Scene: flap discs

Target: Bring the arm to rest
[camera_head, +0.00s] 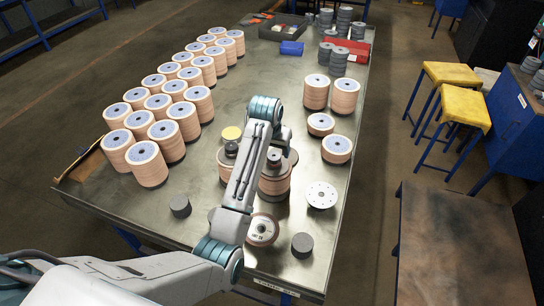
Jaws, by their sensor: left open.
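My left arm reaches in from the lower left over the metal table (225,195). Its left gripper (284,162) is by the wrist, over a stack of flap discs (274,186) near the table's middle. The jaws are open, but the fingers are small and partly hidden by my arm. I cannot tell whether they touch the stack. Another stack with a dark top (226,160) stands just left of my forearm. My right gripper is not in view.
Rows of tall disc stacks (148,163) fill the table's left side. More stacks (344,95) stand at the right. A pale disc (321,195) and dark round pieces (180,206) lie near the front. A blue box (291,48) is farther back. Yellow stools (465,112) stand right of the table.

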